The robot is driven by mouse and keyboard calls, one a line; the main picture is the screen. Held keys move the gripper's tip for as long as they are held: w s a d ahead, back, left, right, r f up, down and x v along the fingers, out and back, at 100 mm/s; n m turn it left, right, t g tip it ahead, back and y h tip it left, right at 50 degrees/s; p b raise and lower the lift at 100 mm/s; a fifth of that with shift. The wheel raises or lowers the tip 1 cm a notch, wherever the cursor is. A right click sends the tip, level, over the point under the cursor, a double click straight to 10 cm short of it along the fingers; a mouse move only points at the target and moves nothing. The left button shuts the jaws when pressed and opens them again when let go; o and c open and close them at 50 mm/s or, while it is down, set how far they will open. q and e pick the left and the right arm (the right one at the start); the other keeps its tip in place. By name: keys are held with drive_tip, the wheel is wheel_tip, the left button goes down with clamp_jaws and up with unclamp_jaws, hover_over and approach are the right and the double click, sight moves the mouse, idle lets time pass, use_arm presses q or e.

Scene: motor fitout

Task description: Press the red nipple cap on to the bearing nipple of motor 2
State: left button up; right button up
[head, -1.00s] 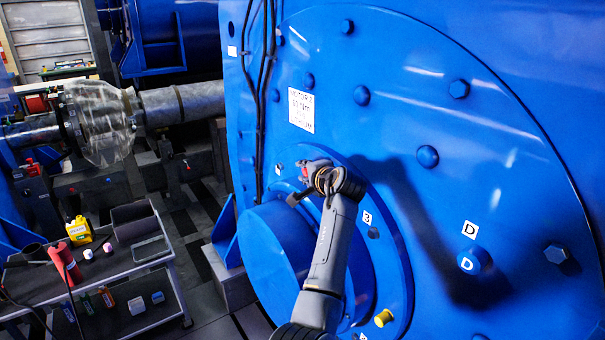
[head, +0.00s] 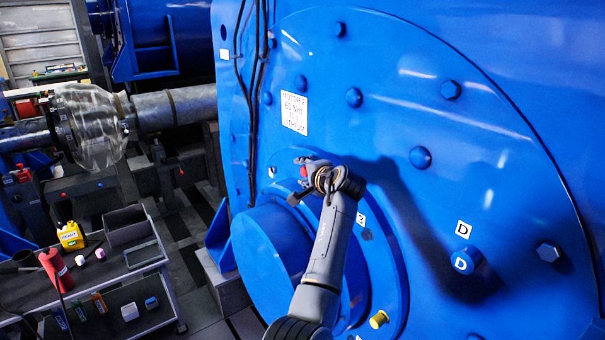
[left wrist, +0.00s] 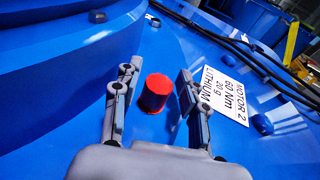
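The red nipple cap (left wrist: 155,93) stands at the blue face of motor 2 (left wrist: 60,85) in the left wrist view, and shows as a small red spot in the head view (head: 304,171). The bearing nipple is not visible; the cap seems to cover its place, but I cannot tell how far on it sits. My left gripper (left wrist: 155,98) is open, with a finger on each side of the cap and a gap to both. It also shows in the head view (head: 297,179). My right gripper is not in view.
Motor 2's white label (head: 294,112) is above the gripper. A yellow cap (head: 379,319) sits lower on the motor face. Black cables (head: 250,95) run down the left side. A grey cart (head: 105,275) with bottles and small parts stands at lower left.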

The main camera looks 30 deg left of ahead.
use_arm(q)
drive_tip(key=shift+d, duration=0.1)
drive_tip(key=v, duration=0.7)
drive_tip(key=shift+s+d, duration=0.1)
drive_tip(key=shift+s, duration=0.05)
idle(0.6)
